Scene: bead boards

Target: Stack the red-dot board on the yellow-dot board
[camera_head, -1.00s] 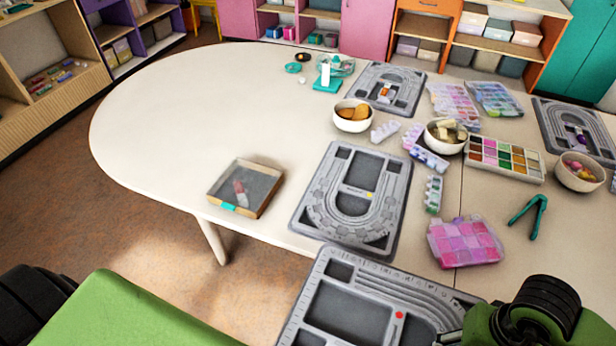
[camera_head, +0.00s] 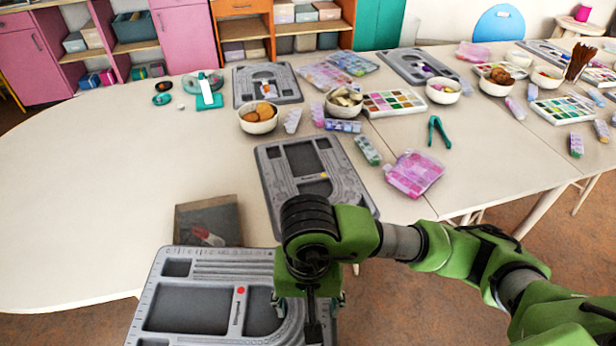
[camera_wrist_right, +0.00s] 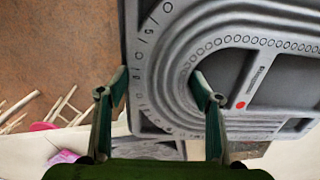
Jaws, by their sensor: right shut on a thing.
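The red-dot board (camera_head: 190,308) is a grey bead board with a red dot, at the bottom of the head view. My right gripper (camera_head: 309,305) is shut on its right end, and the board is held in front of the table's near edge. In the right wrist view the board (camera_wrist_right: 285,93) shows large and tilted, with its edge between the fingers of the right gripper (camera_wrist_right: 160,85). The yellow-dot board (camera_head: 268,165) lies flat on the table beyond my right arm, which hides its near part. My left gripper is out of view.
A shallow tray (camera_head: 182,222) with a reddish-white item stands just beyond the red-dot board, partly covered by it. The table's left part (camera_head: 90,190) is clear.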

